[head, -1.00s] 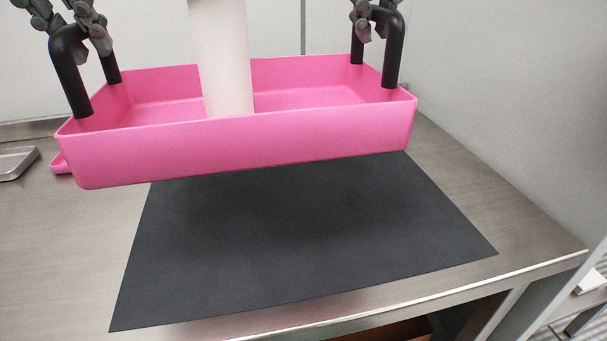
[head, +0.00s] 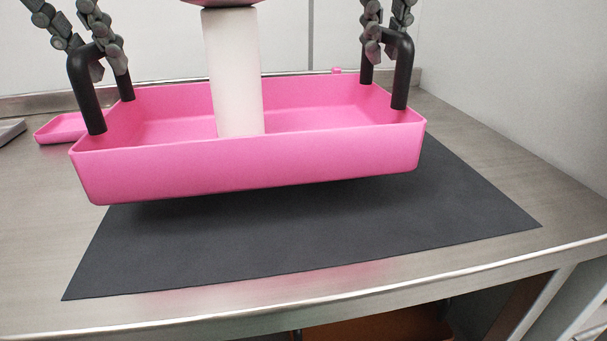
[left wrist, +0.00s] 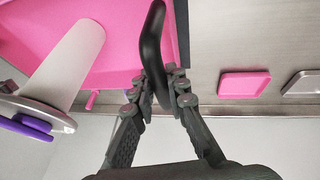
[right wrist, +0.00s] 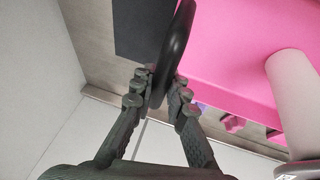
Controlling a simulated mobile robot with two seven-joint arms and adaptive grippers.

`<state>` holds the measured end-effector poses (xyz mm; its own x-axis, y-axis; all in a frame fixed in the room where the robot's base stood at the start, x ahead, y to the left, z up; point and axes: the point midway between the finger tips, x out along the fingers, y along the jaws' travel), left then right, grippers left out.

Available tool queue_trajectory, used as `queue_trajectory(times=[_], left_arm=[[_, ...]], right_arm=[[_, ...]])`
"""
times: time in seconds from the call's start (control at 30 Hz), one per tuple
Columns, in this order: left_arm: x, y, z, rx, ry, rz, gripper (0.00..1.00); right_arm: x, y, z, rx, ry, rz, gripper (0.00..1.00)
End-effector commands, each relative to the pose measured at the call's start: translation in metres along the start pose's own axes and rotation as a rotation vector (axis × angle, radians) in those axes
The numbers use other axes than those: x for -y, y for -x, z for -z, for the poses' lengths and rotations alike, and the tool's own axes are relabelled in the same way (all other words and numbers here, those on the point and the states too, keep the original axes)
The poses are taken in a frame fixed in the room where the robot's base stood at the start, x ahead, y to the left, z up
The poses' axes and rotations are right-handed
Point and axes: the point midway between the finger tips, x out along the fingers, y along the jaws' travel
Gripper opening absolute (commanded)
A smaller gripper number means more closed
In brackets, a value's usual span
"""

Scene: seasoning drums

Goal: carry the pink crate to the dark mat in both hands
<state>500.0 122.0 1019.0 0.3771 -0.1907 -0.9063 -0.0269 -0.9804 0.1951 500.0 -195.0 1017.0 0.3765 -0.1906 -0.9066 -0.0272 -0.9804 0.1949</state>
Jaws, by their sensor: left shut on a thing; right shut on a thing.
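The pink crate (head: 250,167) hangs in the air above the dark mat (head: 330,240), tilted slightly in the head view with its left side lower. A tall white drum (head: 236,80) stands inside it, its top partly out of view. My left gripper (head: 100,50) is shut on the crate's left black handle (head: 82,95); the left wrist view shows its fingers on this handle (left wrist: 152,45). My right gripper (head: 385,38) is shut on the right black handle (head: 402,75), also seen in the right wrist view (right wrist: 176,50). The mat lies flat, its back part hidden by the crate.
A small pink tray (head: 62,128) lies on the metal counter (head: 40,200) at the left, beside a grey tray (head: 10,130). A wall bounds the counter at the back and right. The counter's front edge (head: 400,290) runs close to the mat.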

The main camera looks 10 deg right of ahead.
Motion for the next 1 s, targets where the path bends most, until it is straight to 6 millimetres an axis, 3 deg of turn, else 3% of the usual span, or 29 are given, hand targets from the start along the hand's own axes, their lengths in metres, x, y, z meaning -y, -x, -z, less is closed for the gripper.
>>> queue_trajectory(times=[0.27, 0.9, 0.93, 1.0], left_arm=[[0.002, -0.007, -0.003, -0.001, 0.002, 0.001, 0.0], [0.011, -0.049, -0.02, -0.002, 0.002, 0.001, 0.0], [0.011, -0.046, -0.019, 0.0, 0.002, 0.002, 0.16], [0.01, -0.045, -0.018, 0.0, 0.001, 0.002, 0.25]], right_arm=[[0.001, -0.008, -0.003, -0.001, -0.002, -0.001, 0.0], [0.01, -0.049, -0.02, -0.001, -0.002, -0.001, 0.0], [0.009, -0.046, -0.019, 0.0, -0.002, -0.001, 0.16], [0.009, -0.045, -0.018, 0.001, -0.001, -0.001, 0.24]])
